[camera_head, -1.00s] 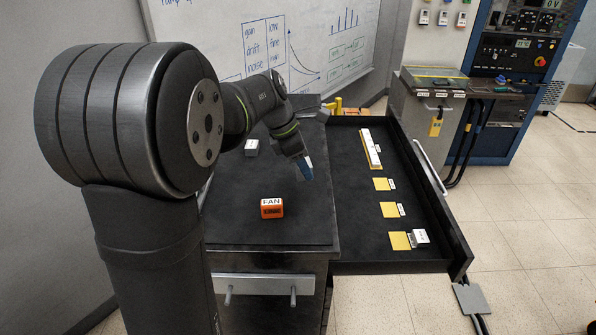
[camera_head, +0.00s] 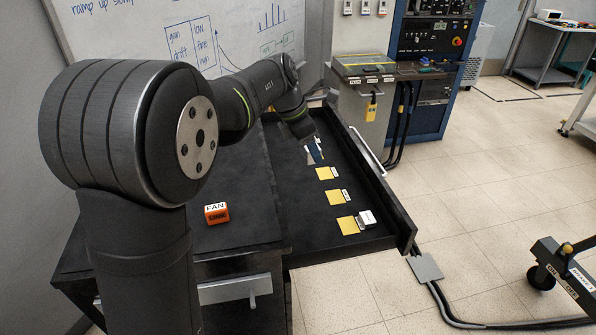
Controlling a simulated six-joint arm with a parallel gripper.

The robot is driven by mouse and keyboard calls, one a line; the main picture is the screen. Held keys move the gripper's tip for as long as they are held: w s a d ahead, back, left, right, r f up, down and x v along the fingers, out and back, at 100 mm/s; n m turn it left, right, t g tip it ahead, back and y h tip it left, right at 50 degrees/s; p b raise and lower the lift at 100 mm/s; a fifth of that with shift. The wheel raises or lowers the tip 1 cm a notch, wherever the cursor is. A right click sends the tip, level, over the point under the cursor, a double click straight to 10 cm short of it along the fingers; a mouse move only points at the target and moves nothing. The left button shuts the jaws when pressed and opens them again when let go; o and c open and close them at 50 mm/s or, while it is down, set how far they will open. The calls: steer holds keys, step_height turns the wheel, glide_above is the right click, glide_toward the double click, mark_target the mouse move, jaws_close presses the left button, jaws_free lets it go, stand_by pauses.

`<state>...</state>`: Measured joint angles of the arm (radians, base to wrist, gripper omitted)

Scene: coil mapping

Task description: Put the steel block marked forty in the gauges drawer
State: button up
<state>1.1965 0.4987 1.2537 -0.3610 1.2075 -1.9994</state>
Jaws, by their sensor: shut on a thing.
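My gripper (camera_head: 317,152) is over the far part of the open black drawer (camera_head: 378,238). It is shut on a small grey block (camera_head: 311,158); the marking on it is too small to read. Yellow pads (camera_head: 326,174) (camera_head: 338,198) with small white labels lie in the drawer. A third yellow pad (camera_head: 347,225) lies nearest, with a pale block (camera_head: 367,218) at its right edge. My arm and gripper hide the drawer's far end.
An orange block marked FAN (camera_head: 216,214) sits on the black worktop left of the drawer. The drawer's raised front with a handle (camera_head: 367,151) bounds it on the right. The near drawer floor is clear around the pads.

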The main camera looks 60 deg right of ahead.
steer(key=s+d+f+m, duration=0.1)
steer(key=s+d+f, duration=0.35)
steer(key=d, duration=0.25)
steer(key=s+d+f, duration=0.3)
steer(key=d+f, duration=0.2)
steer(key=d, duration=0.3)
glide_above(331, 178)
steer(key=a, duration=0.1)
steer(key=f, duration=0.5)
steer(key=w+f, duration=0.1)
steer(key=f, duration=0.1)
steer(key=shift+f, duration=2.15)
steer(key=shift+f, duration=0.1)
steer(key=shift+f, duration=0.15)
steer(key=o, duration=1.1)
